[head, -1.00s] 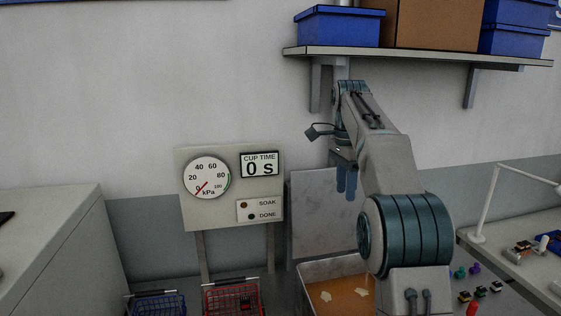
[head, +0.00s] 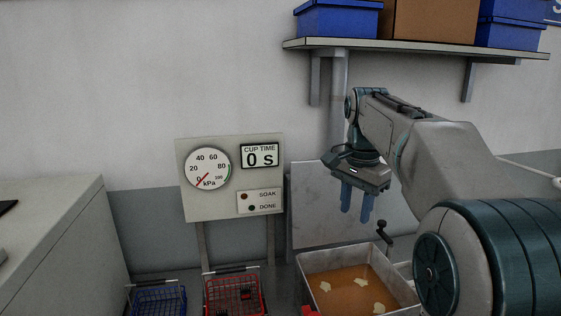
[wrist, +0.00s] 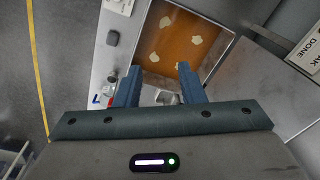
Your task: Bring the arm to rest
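My gripper (head: 356,204) hangs in the air above the back of the tray of orange-brown liquid (head: 310,277), its two blue fingers pointing down. In the wrist view the fingers of my gripper (wrist: 158,82) stand apart with nothing held between them. My arm reaches in from the right of the head view, bent at the elbow.
A gauge panel (head: 231,207) reads 0 kPa and "CUP TIME 0 s". A red basket (head: 232,288) and a blue basket (head: 158,299) stand below it. A shelf (head: 420,50) with boxes is above my arm. Pale pieces float in the tray.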

